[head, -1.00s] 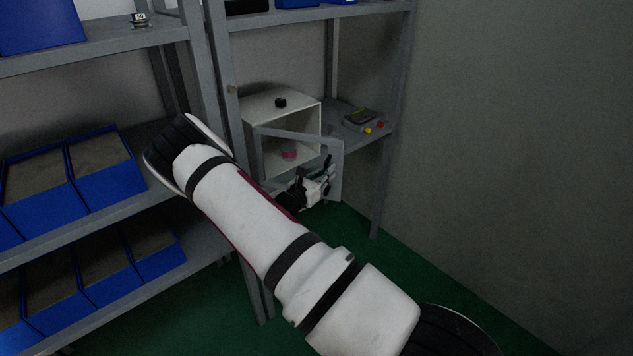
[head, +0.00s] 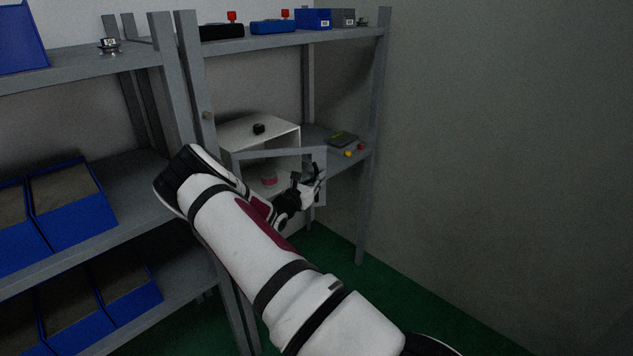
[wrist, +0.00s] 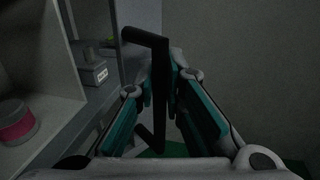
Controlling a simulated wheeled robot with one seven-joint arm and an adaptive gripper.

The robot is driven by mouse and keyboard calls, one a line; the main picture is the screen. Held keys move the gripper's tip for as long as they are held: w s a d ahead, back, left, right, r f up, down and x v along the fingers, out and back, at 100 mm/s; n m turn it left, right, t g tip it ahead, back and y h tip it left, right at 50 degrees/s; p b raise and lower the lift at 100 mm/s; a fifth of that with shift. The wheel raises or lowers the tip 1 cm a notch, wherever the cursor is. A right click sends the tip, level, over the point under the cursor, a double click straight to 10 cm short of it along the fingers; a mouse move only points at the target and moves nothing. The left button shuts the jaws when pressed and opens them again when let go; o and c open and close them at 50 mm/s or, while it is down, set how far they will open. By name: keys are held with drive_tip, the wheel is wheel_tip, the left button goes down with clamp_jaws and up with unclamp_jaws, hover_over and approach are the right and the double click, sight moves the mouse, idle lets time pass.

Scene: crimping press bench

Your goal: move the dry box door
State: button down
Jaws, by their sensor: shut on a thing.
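The dry box (head: 279,135) is a white box on the middle shelf, with its front partly uncovered. Its door (head: 318,156), a grey frame around a clear pane, is hinged at the left and stands ajar, its free edge out in front of the box. My gripper (head: 309,180) is at the door's free right side. In the wrist view, my gripper (wrist: 160,95) is shut on a dark upright bar (wrist: 159,60), which appears to be the door's handle. The exact contact is hard to see in the dark.
Shelf posts (head: 197,90) stand close left of the box. A bare wall is at right.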

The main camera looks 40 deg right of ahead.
drive_tip(key=shift+w+a, duration=0.1)
drive_tip(key=shift+w, duration=0.05)
drive_tip(key=c, duration=1.7)
unclamp_jaws()
drive_tip(key=shift+o, duration=0.2)
drive_tip(key=shift+a, duration=0.15)
drive_tip(key=v, duration=1.1)
drive_tip(key=shift+a, duration=0.4)
